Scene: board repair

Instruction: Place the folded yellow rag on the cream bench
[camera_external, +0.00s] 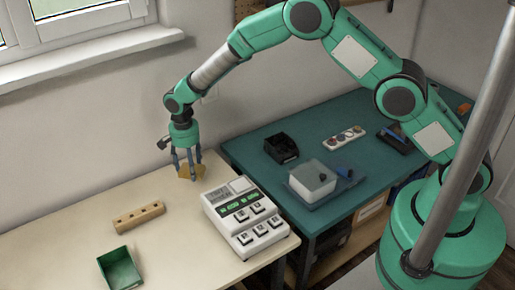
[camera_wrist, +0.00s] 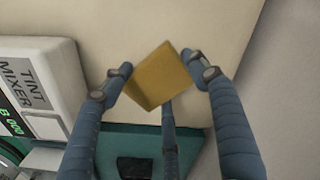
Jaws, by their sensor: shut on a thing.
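The folded yellow rag (camera_external: 191,173) is between the fingers of my gripper (camera_external: 187,166), low over the back right part of the cream bench (camera_external: 75,228). In the wrist view the rag (camera_wrist: 160,76) is a flat, tilted square. The fingers of my gripper (camera_wrist: 160,80) are shut on it from both sides, with another finger partly behind it. I cannot tell whether the rag touches the bench.
A white tint mixer (camera_external: 247,218) stands on the bench, right of my gripper. A wooden block with holes (camera_external: 138,215) and a green tray (camera_external: 120,268) are nearer the front. A teal table (camera_external: 262,172) with a black bin (camera_external: 281,148) adjoins on the right.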

